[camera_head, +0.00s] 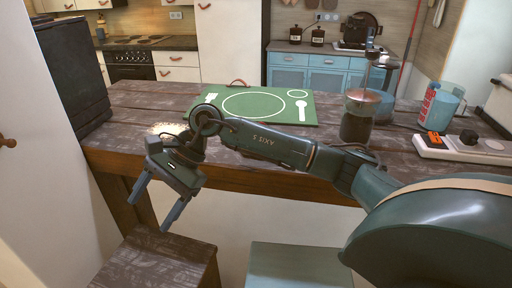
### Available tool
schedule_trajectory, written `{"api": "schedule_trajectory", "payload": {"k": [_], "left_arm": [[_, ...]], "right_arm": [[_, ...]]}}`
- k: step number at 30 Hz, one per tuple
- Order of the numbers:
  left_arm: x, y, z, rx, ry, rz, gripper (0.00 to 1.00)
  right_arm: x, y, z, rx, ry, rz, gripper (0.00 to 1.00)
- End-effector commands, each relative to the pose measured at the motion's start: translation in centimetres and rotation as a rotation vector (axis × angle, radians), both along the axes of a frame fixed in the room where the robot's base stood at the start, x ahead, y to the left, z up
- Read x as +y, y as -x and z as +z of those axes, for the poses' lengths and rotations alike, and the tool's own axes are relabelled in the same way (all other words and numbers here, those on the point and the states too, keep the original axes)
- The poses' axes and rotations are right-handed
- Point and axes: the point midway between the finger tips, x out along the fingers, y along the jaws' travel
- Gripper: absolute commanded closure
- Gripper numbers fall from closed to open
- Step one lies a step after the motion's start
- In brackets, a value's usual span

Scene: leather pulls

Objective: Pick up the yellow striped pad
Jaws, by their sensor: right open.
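I cannot make out a yellow striped pad for certain. A small pale, speckled flat thing (163,128) lies on the wooden table (130,98) near its front left, partly hidden by my right wrist; I cannot tell whether it is the pad. My right gripper (156,203) reaches across from the right. Its blue-grey fingers point down and are apart, with nothing between them, in front of the table's front edge and above a dark wooden stool (165,262). My left gripper is not in view.
A green mat (270,117) printed with a plate and cutlery lies on the table behind my right arm. A dark-filled glass jar (357,122), a blue pitcher (440,105) and a white appliance (465,150) stand at the right. A pale green stool (300,266) stands in front.

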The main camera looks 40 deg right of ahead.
Motion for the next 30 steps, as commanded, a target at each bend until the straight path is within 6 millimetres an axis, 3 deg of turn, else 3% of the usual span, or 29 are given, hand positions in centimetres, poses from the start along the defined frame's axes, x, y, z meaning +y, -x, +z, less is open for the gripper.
{"api": "schedule_trajectory", "payload": {"k": [1,6,9,12,17,30], "left_arm": [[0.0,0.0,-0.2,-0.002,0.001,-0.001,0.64],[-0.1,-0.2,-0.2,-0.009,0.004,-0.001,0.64],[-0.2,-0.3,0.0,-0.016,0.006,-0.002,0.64],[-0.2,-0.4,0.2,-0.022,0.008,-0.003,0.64],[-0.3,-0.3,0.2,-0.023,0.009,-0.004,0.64],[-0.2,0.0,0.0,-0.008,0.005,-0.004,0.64]], "right_arm": [[-4.0,-1.8,1.2,-0.118,0.179,0.036,0.31],[-17.0,-4.4,6.7,-0.295,0.706,0.110,0.31],[-22.8,-4.1,10.3,-0.301,0.918,0.111,0.31],[-26.5,-3.3,13.0,-0.281,1.046,0.102,0.31],[-28.9,-2.6,14.1,-0.254,1.124,0.095,0.31],[-31.1,-4.2,7.7,-0.255,1.125,0.096,0.31]]}}
